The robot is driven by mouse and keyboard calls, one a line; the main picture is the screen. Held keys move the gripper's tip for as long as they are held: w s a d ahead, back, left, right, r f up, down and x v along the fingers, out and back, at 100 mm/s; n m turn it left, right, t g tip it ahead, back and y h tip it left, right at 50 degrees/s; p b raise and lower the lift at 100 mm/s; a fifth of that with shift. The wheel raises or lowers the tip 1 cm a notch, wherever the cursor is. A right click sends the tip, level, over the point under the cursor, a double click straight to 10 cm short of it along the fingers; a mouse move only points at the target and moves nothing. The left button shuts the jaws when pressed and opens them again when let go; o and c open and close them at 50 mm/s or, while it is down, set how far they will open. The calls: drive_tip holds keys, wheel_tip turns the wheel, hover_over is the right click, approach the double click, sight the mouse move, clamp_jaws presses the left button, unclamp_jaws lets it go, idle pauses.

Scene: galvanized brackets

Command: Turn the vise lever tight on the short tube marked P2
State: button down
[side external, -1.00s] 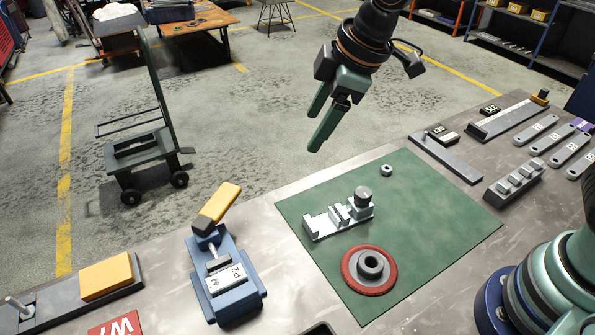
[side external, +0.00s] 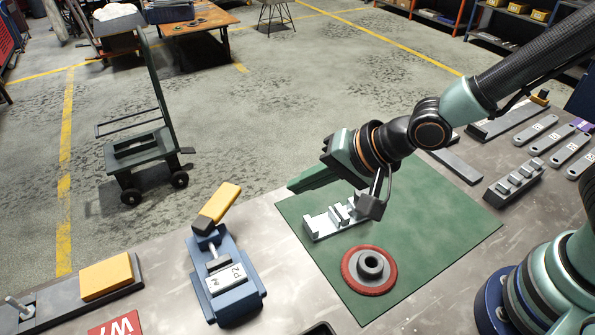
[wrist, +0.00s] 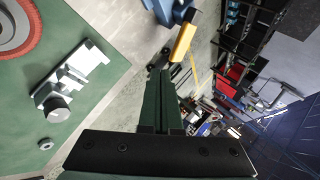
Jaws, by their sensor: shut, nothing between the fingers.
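The blue vise (side external: 236,297) stands on the bench at the left of the green mat. The short tube marked P2 (side external: 225,279) lies in it, its label facing up. The vise lever (side external: 218,207), with a yellow handle, tilts up and to the right. In the wrist view the yellow lever (wrist: 183,42) shows beyond the fingertips, with part of the blue vise (wrist: 163,10) at the top edge. My gripper (side external: 291,186) is shut and empty, above the mat's far edge, right of the lever and apart from it. The fingers (wrist: 160,100) point toward the lever in the wrist view.
A metal bracket fixture (side external: 335,218) and a red-rimmed disc (side external: 369,270) lie on the green mat (side external: 440,235). A yellow block (side external: 106,277) on a grey plate is at far left. Marked wrenches (side external: 550,138) lie at right. Bench between mat and vise is clear.

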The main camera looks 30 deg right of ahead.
sight(217, 207)
drive_tip(key=w+a+f+m, duration=0.1)
drive_tip(key=f, duration=0.1)
drive_tip(key=w+a+f+m, duration=0.1)
drive_tip(key=w+a+f, duration=0.1)
drive_tip(key=f, duration=0.1)
drive_tip(key=w+a+f, duration=0.1)
drive_tip(key=w+f, duration=0.1)
drive_tip(key=shift+a+f+m, duration=0.3)
drive_tip(key=shift+a+m, duration=0.1)
drive_tip(key=shift+w+a+r, duration=0.1)
drive_tip(key=shift+w+a, duration=0.5)
drive_tip(key=shift+w, duration=0.2)
drive_tip(key=shift+w+a+r, duration=0.1)
drive_tip(key=shift+w+a, duration=0.45)
drive_tip(key=shift+w, duration=0.25)
